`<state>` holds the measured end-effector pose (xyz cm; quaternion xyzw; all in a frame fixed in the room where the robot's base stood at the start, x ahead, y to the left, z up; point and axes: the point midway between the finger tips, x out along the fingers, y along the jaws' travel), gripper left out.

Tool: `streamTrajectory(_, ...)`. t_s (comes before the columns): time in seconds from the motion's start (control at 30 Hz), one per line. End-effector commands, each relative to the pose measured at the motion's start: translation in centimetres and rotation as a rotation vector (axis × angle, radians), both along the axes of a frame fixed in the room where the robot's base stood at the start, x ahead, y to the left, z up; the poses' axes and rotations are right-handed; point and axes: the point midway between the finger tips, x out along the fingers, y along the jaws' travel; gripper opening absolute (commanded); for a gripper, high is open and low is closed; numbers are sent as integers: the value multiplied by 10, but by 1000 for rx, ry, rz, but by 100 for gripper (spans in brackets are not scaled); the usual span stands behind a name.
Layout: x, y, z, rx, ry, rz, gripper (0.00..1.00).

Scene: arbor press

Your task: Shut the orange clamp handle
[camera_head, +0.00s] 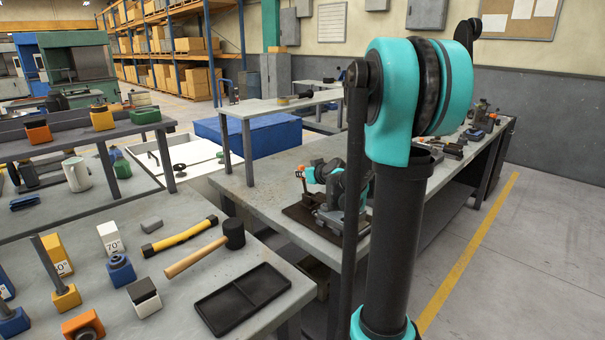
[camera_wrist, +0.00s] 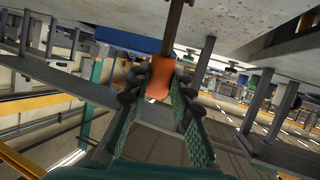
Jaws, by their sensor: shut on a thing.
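The orange clamp handle (camera_wrist: 159,80) is in the middle of the wrist view, on a dark metal rod (camera_wrist: 174,30) that runs up out of the frame. My gripper (camera_wrist: 158,92) has one finger on each side of the handle and is shut on it. In the head view, the clamp (camera_head: 333,214) sits on a dark base plate on the long grey bench. My gripper (camera_head: 309,174) is small there, at the clamp's upper left. My arm hides part of the clamp, and the exact contact is too small to tell.
A raised grey shelf (camera_head: 281,104) stands behind the clamp. Other fixtures stand farther along the bench (camera_head: 262,190). The floor at the right is clear.

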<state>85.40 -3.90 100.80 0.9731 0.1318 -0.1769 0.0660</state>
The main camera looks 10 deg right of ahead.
Motion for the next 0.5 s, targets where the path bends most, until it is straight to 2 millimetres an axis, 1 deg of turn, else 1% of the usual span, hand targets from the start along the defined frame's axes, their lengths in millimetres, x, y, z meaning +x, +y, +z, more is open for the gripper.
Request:
streamTrajectory(0.43, 0, -1, 0, 5, -8, 0, 0)
streamTrajectory(0.47, 0, -1, 0, 5, -8, 0, 24)
streamTrajectory(0.5, 0, -1, 0, 5, -7, 0, 28)
